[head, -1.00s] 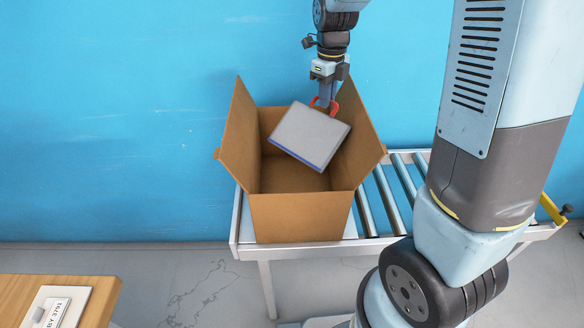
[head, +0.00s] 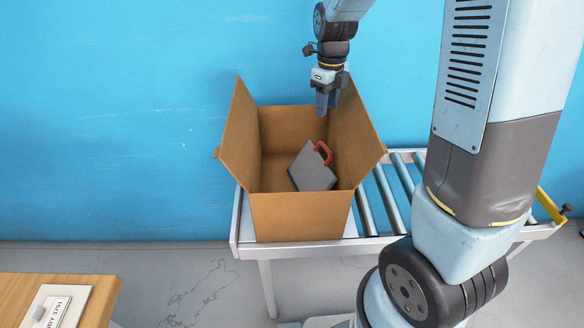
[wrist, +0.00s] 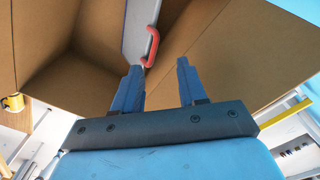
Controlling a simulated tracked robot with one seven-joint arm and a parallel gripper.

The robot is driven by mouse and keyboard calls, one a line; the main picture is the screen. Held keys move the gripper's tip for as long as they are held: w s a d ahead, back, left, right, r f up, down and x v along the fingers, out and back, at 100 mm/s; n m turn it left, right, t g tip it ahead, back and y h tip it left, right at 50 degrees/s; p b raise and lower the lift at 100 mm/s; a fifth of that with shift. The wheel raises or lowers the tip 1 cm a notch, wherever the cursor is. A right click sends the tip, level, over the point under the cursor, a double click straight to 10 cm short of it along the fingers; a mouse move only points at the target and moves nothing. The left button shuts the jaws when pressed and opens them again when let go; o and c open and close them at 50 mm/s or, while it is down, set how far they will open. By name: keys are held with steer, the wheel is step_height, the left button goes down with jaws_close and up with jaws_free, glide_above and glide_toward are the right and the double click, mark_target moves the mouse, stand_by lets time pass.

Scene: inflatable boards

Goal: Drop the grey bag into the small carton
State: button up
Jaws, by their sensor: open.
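The grey bag (head: 312,172), with a red handle (head: 323,152) and a blue edge, is inside the small carton (head: 300,217), tilted toward the carton's right side. The open carton stands on the roller conveyor with its flaps up. My gripper (head: 326,108) is above the back right of the carton, apart from the bag. In the wrist view my gripper (wrist: 157,82) shows its two fingers spread with nothing between them. The red handle (wrist: 152,47) and part of the grey bag (wrist: 137,32) show beyond the fingertips.
The roller conveyor (head: 368,205) carries the carton, with bare rollers to its right and a yellow end stop (head: 551,206). A blue wall (head: 110,120) stands behind. A wooden table (head: 65,283) with a labelled white board is at the lower left.

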steer(key=shift+r, duration=0.15)
step_height(320, 180, up, 13)
steer(key=shift+r, duration=0.2)
stand_by(0.4)
stand_by(0.3)
steer(key=s+d+r+n+t, duration=0.1)
steer(key=s+d+n+t, duration=0.1)
steer(key=s+n, duration=0.6)
steer(key=s+d+r+n+t, duration=0.1)
steer(key=s+d+n, duration=0.2)
steer(key=s+n, duration=0.5)
steer(key=s+d+r+n+t, duration=0.2)
steer(key=s+d+n, duration=0.1)
steer(key=s+n, duration=0.5)
steer(key=shift+d+n+t, duration=0.25)
steer(key=shift+n+t, duration=0.05)
steer(key=shift+n, duration=1.4)
steer(key=shift+r, duration=0.1)
